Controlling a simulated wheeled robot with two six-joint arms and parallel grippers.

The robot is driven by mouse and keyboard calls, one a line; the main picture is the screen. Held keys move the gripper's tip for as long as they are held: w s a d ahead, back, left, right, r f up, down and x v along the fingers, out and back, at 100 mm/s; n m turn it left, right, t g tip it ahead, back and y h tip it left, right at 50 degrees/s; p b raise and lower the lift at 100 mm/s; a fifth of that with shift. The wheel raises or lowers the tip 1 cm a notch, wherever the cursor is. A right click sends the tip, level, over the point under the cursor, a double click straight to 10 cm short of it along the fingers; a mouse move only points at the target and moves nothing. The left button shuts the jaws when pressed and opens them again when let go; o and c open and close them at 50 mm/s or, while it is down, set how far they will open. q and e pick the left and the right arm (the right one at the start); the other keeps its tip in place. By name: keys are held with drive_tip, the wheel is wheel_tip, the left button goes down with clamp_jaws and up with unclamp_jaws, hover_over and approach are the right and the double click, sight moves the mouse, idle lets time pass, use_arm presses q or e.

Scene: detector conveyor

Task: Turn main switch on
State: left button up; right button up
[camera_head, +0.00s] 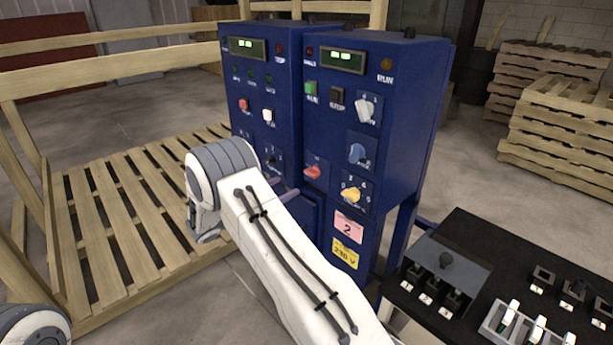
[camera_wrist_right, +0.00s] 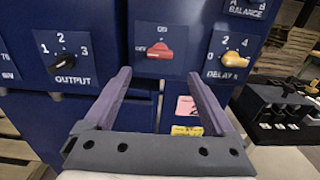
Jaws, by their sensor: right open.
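The red rotary switch (camera_wrist_right: 158,54) sits on a small blue plate on the cabinet front, with ON printed above it. Its handle lies roughly horizontal. It also shows in the head view (camera_head: 313,172), low on the right cabinet. My right gripper (camera_wrist_right: 158,76) is open and empty. Its two purple fingers point at the cabinet, one on each side below the switch, and I see no contact with it. In the head view, my right arm hides most of this gripper; a purple finger (camera_head: 288,193) shows beside the wrist. My left gripper is out of view.
The black OUTPUT knob (camera_wrist_right: 63,63) is left of the switch, and the yellow DELAY knob (camera_wrist_right: 233,58) is right. Blue cabinets (camera_head: 375,80) carry other buttons and knobs. A black control table (camera_head: 480,235) stands at right. A wooden pallet (camera_head: 125,215) lies left.

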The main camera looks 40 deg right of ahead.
sight(309, 175)
drive_tip(key=d, duration=0.3)
drive_tip(key=d+p, duration=0.1)
drive_tip(key=d, duration=0.1)
drive_tip(key=d+p, duration=0.1)
drive_tip(key=d, duration=0.2)
drive_tip(key=shift+w+d, duration=0.3)
drive_tip(key=shift+w, duration=0.05)
drive_tip(key=shift+d, duration=0.65)
